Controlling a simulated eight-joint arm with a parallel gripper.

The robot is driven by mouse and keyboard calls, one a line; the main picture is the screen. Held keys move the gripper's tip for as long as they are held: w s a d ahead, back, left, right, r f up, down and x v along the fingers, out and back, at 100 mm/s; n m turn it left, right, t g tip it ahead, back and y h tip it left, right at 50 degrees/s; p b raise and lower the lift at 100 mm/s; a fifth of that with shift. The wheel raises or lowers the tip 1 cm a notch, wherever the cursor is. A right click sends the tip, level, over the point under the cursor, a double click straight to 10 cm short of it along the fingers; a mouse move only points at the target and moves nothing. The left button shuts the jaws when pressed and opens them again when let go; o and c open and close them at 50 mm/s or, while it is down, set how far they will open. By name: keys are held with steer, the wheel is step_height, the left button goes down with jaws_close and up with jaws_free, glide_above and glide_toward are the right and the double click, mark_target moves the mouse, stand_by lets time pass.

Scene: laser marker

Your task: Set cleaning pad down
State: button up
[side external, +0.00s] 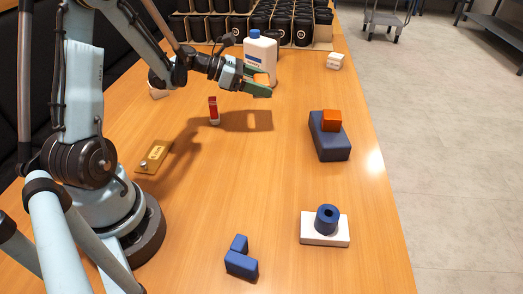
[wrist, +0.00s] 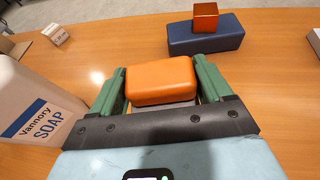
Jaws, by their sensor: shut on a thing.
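An orange block with rounded edges (wrist: 160,82), which looks like the cleaning pad, sits between the two green fingers of my gripper (wrist: 160,76) in the wrist view. The gripper is shut on it. In the side external view my gripper (side external: 258,80) is raised above the wooden table, and its shadow falls on the wood below. Only a little of the orange pad (side external: 262,78) shows there, because the fingers cover most of it.
A white soap bottle (side external: 260,50) stands close behind my gripper. A blue block (side external: 329,144) carries an orange cube (side external: 331,121). A red-and-white object (side external: 214,111) stands near the gripper's shadow. A white block (side external: 324,232) bears a blue cylinder. The table's middle is clear.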

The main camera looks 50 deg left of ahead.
steer(key=shift+d+r, duration=0.55)
steer(key=s+d+r+n+t+y, duration=0.1)
steer(key=s+d+r, duration=0.1)
steer(key=d+r, duration=0.4)
steer(key=s+d+r+n+y, duration=0.2)
steer(key=d+r, duration=0.4)
steer(key=r, duration=0.6)
steer(key=shift+s+r+t+y, duration=0.2)
steer(key=shift+s+t+y, duration=0.1)
steer(key=shift+s+t, duration=0.15)
steer(key=w+a+f+n+y, duration=0.1)
steer(key=w+a, duration=0.3)
steer(key=a, duration=0.7)
steer(key=w+a+f+n+y, duration=0.1)
steer(key=w+a+n+y, duration=0.15)
steer(key=a, duration=0.85)
steer(key=w+a+y, duration=0.1)
steer(key=w+a, duration=0.3)
steer(key=a, duration=0.8)
steer(key=shift+t+h, duration=0.25)
steer(key=f, duration=2.7)
steer(key=shift+w+d+f, duration=0.15)
steer(key=shift+d+f, duration=0.05)
steer(key=shift+f, duration=0.2)
